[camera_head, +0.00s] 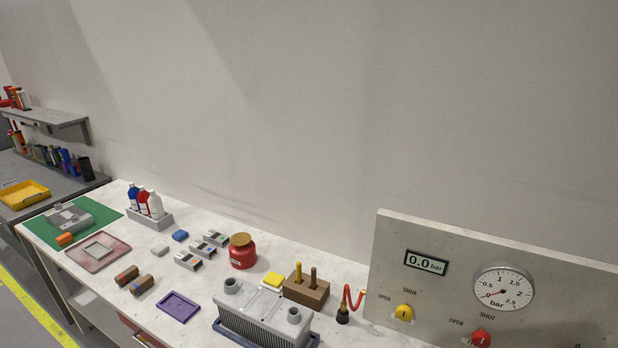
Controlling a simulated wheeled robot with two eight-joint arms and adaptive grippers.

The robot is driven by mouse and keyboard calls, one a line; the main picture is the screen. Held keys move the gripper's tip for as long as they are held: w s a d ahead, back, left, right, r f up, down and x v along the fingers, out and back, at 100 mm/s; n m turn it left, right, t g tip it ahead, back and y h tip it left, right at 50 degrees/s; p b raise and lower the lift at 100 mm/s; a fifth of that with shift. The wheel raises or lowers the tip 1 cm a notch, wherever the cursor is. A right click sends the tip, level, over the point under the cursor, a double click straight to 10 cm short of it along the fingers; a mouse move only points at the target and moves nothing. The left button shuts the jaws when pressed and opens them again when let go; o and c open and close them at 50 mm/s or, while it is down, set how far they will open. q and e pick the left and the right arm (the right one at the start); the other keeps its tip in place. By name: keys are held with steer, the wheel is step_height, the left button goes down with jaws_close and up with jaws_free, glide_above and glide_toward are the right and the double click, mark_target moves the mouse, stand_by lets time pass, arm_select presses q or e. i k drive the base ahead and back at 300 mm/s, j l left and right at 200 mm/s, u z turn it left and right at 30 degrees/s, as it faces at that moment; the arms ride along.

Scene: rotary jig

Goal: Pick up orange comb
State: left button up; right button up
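No thing in the camera_head view has a clear comb shape. A small orange piece (65,239) lies at the front edge of the green mat (40,227), at the left of the white bench. It is too small to tell whether it is a comb. A grey ribbed part (70,217) lies behind it on the mat. Neither my left nor my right gripper is in view.
A pinkish tray (117,258), brown rolls (127,275), a purple tray (178,307), a red jar (242,255) and a bottle rack (158,222) stand on the bench (205,279). A large finned grey block (262,317) and a gauge panel (455,260) occupy the right.

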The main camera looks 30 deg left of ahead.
mark_target(64, 238)
steer(key=u, duration=2.5)
steer(key=z, duration=0.5)
steer(key=i+j+z, duration=0.65)
steer(key=j+z, duration=0.25)
steer(key=i+j, duration=0.15)
steer(key=j, duration=0.25)
steer(key=i+j+z, duration=0.1)
steer(key=j, duration=0.3)
steer(key=i+j+z, duration=0.1)
steer(key=i+j, duration=0.15)
steer(key=j, duration=0.15)
steer(key=i+j, duration=0.1)
steer(key=j, duration=0.3)
steer(key=i+j+z, duration=0.1)
steer(key=j, duration=0.3)
steer(key=i+j, duration=0.2)
steer(key=j, duration=0.2)
steer(key=i+j+z, duration=0.15)
steer(key=j, duration=0.3)
steer(key=i+j, duration=0.1)
steer(key=j, duration=0.65)
steer(key=i+j, duration=0.15)
steer(key=j, duration=0.25)
